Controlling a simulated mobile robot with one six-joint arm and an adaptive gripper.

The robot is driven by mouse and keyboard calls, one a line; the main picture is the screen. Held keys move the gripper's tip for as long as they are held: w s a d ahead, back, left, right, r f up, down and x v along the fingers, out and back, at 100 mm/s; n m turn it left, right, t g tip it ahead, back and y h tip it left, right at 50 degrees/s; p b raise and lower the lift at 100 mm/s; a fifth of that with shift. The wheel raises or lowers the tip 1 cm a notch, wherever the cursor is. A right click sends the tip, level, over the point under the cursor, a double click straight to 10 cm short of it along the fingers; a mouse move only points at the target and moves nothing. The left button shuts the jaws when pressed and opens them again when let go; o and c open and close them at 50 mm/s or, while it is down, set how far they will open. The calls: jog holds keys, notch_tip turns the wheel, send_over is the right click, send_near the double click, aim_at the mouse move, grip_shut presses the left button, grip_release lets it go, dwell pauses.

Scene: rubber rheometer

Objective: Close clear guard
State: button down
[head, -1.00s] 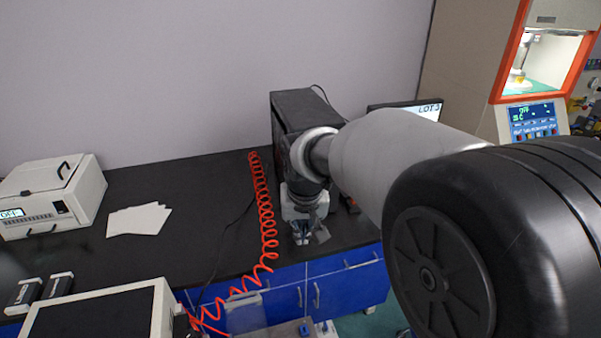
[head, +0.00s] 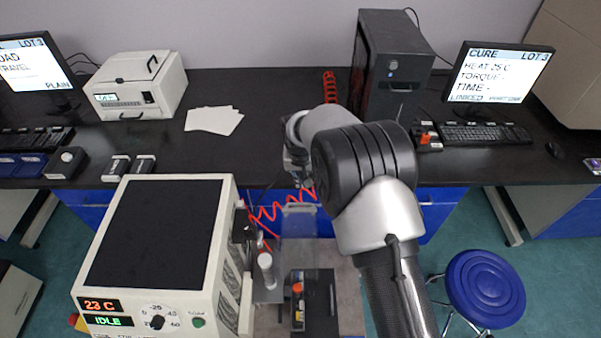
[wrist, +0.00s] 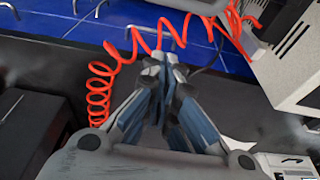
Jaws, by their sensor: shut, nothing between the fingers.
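A pale, see-through panel (head: 298,218) stands in front of the blue drawers, right of the cream tester, in the head view. I cannot tell for sure if it is the clear guard. My gripper (head: 299,180) is above the bench's front edge, a little beyond the panel and partly hidden by my arm. In the wrist view my gripper (wrist: 163,65) is shut and empty, its fingertips close to the red coiled hose (wrist: 100,85) in the picture. Contact with the hose cannot be told.
The cream tester (head: 228,250) reads 23 C and IDLE. Below the panel is a black tray (head: 322,305) with small items. The bench holds a black tower (head: 392,60), a CURE monitor (head: 498,75), a white box (head: 137,85) and paper sheets (head: 213,120). A blue stool (head: 487,290) is at right.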

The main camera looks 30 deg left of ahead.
jog(key=shift+s+d+f+b, duration=0.15)
jog(key=shift+s+d+f, duration=0.25)
jog(key=shift+s+f, duration=0.35)
jog(key=shift+s+d+f+b, duration=0.15)
jog(key=shift+s+d+f, duration=0.2)
jog(key=shift+s+f, duration=0.35)
jog(key=shift+f, duration=0.15)
